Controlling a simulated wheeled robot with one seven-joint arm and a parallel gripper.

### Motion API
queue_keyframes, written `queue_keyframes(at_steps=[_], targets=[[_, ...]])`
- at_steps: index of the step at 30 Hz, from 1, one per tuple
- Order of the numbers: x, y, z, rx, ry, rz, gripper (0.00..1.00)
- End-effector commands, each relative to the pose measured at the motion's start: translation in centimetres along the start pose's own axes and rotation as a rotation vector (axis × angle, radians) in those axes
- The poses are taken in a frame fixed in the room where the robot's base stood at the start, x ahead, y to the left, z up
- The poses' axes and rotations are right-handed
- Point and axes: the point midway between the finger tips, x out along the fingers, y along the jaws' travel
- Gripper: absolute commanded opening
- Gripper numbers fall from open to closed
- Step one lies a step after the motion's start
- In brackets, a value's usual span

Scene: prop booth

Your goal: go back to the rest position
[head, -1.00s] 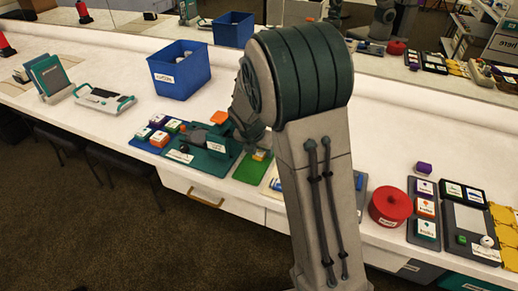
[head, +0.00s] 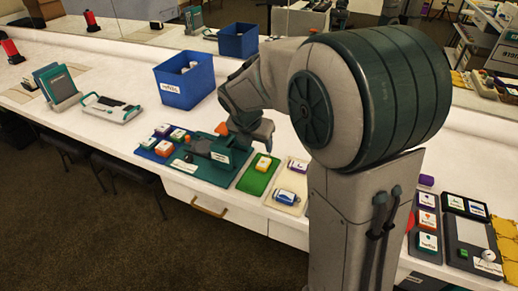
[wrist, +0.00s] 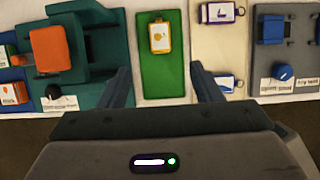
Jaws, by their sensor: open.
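My gripper (wrist: 162,84) is open and empty in the wrist view, its two fingers apart at either side of the lower part of a green mat (wrist: 163,85). A yellow tag-like block (wrist: 160,38) lies on the mat, beyond the fingertips. In the head view my gripper (head: 252,132) hangs over the bench beside the teal device (head: 212,163), above the green mat (head: 253,184). My raised arm covers much of the right half of that view.
A blue bin (head: 186,92) with things in it stands behind the mats. A cream mat (head: 283,203) holds a blue-and-white item. A grey tray (head: 462,232) lies at the right. White bench (head: 130,75) surface is free around the bin.

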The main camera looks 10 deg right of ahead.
Motion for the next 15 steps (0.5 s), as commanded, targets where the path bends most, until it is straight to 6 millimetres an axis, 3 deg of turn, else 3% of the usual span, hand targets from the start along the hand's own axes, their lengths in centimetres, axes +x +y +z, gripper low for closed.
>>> queue_keyframes(at_steps=[4,15], targets=[[-1.4,0.0,0.0,0.0,0.0,0.0,0.59],[-1.7,0.0,0.0,0.0,0.001,0.0,0.59]])
